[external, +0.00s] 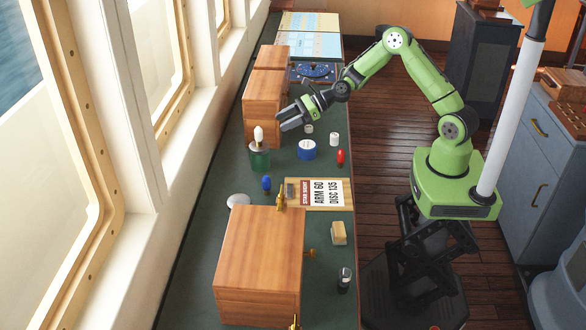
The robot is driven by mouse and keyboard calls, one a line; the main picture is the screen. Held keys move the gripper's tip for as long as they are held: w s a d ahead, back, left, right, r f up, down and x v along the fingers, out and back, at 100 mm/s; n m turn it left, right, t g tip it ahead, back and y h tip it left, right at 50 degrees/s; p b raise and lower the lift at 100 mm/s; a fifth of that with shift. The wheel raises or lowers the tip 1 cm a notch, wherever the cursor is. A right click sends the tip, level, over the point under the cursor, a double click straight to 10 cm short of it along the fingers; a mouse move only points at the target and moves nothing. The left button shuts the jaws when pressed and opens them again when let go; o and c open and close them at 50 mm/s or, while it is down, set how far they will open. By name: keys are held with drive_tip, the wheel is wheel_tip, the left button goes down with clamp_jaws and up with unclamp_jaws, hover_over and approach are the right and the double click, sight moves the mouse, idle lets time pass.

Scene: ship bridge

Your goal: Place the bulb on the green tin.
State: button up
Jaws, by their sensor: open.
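The green tin (260,160) stands on the dark green counter, in front of a wooden cabinet. The white bulb (258,134) stands upright, apparently on the tin's pale top; the exact contact is too small to make out. My gripper (281,122) is open, just to the right of the bulb and slightly above it in the picture. Its dark fingers point left toward the bulb, with a small visible gap to it. I see nothing between the fingers.
A blue tin (307,151), a white piece (334,139) and a red piece (341,157) stand to the right. A blue piece (267,183) and a sign board (320,194) lie nearer. Wooden cabinets (262,118) flank the far left; a wooden box (258,255) fills the near end.

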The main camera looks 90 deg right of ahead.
drive_tip(key=s+a+r+n+g+h, duration=0.1)
drive_tip(key=s+a+r+n+g, duration=0.3)
drive_tip(key=s+n, duration=0.45)
drive_tip(key=s+a+r+n+g+h, duration=0.1)
drive_tip(key=s+a+r+n, duration=0.55)
drive_tip(key=n, duration=0.35)
drive_tip(key=s+d+r+n+g+h, duration=0.2)
drive_tip(key=s+n, duration=1.1)
drive_tip(key=s, duration=1)
drive_tip(key=shift+d+r, duration=0.2)
